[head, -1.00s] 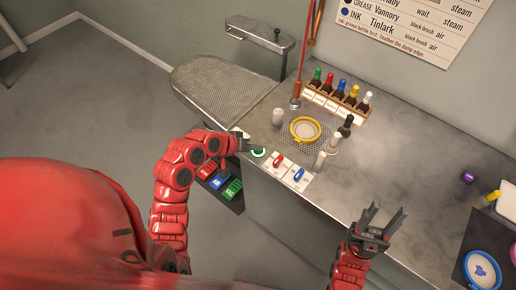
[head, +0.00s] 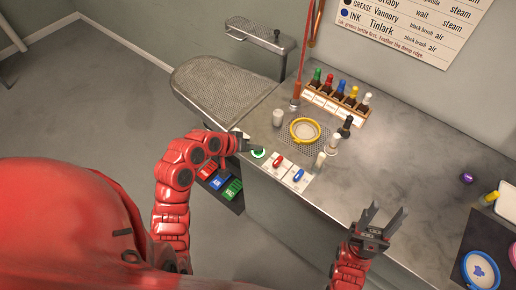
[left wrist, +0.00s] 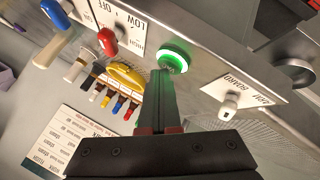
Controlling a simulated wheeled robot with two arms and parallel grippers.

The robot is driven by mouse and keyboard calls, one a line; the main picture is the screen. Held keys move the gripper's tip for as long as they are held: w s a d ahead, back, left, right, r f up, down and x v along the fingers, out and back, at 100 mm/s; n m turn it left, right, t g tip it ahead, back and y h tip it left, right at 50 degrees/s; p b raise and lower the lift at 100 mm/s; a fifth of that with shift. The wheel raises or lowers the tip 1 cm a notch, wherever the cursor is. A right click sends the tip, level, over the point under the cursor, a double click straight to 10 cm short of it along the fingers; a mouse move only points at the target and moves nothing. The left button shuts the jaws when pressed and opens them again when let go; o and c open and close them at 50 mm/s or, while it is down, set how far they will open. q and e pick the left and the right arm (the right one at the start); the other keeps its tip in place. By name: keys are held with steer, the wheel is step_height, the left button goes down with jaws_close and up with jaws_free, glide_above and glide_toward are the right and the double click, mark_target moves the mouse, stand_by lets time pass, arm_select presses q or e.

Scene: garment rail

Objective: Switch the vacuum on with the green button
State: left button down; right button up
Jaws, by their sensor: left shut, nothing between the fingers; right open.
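The green button (head: 258,154) sits on the front edge of the metal worktop, left of the red and blue switches. In the left wrist view the button (left wrist: 173,57) is a round green cap with a bright green ring around it. My left gripper (head: 260,148) is shut and empty, its fingertips right at the button. In the left wrist view the shut fingers (left wrist: 162,76) reach the button's near edge; whether they touch it I cannot tell. My right gripper (head: 388,222) is open and empty over the worktop's front edge, well to the right.
A red switch (head: 279,161) and a blue switch (head: 299,175) are right of the button. A yellow ring (head: 305,130) lies on the perforated plate behind. Several bottles stand in a wooden rack (head: 337,101). A padded board (head: 219,88) extends at the left.

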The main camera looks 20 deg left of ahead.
mark_target(256, 153)
arm_select(q)
step_height(256, 153, up, 6)
steer(key=p, duration=0.3)
steer(key=shift+p, duration=0.35)
steer(key=shift+f, duration=0.1)
